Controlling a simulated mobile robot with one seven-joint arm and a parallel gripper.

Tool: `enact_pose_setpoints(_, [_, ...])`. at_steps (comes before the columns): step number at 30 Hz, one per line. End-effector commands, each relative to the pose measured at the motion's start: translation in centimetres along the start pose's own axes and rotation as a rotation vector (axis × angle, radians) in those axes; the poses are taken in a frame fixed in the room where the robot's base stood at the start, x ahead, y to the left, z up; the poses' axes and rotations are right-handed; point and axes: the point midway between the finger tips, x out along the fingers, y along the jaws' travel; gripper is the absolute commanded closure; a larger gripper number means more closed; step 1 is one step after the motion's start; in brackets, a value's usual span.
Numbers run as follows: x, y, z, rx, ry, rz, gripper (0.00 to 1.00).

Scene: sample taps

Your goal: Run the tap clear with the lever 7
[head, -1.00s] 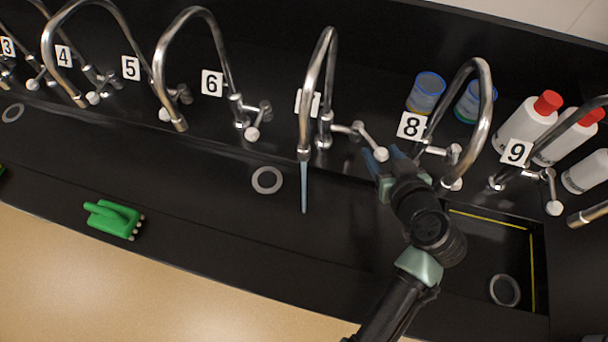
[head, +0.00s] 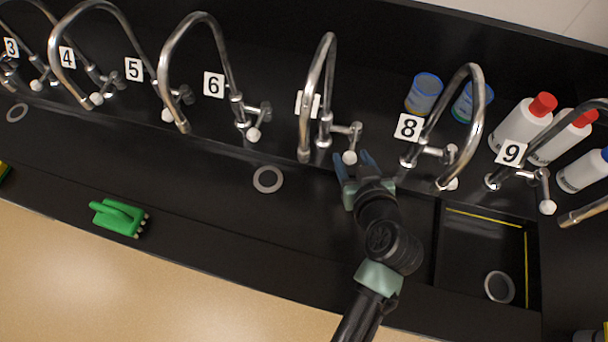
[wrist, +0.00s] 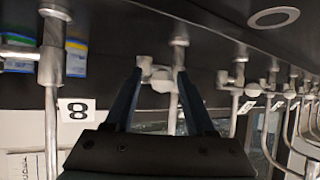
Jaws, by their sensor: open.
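Tap 7 (head: 330,70) is a chrome gooseneck in the middle of the head view; its spout partly covers its number label (head: 315,105). No water stream shows under the spout. Its lever (head: 354,138) ends in a white knob (head: 349,157) and points toward the front. My gripper (head: 354,160) is open, with its blue fingertips on either side of the knob. In the wrist view the open fingers (wrist: 160,72) frame the pale knob (wrist: 162,82); I cannot tell whether they touch it.
Tap 6 (head: 225,60) is left. A green brush (head: 120,217) lies on the front ledge. A sunken basin (head: 470,260) is at right; the trough below tap 7 is clear.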

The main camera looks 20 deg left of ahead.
Motion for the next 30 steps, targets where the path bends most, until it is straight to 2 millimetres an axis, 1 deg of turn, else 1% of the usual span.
enact_pose_setpoints(1, [-0.8, 0.1, -0.2, 0.002, -0.001, 0.002, 0.45])
enact_pose_setpoints(3, [-1.7, 0.0, -0.2, 0.003, -0.001, 0.002, 0.45])
enact_pose_setpoints(12, [-5.3, 0.0, -0.2, 0.001, 0.0, 0.001, 0.45])
enact_pose_setpoints(15, [-6.0, 0.0, -0.1, 0.001, -0.001, 0.001, 0.45])
enact_pose_setpoints(19, [-6.4, 0.1, -0.1, 0.0, 0.0, 0.001, 0.45])
enact_pose_setpoints(30, [-6.3, 0.0, -0.1, 0.0, 0.001, 0.001, 0.45])
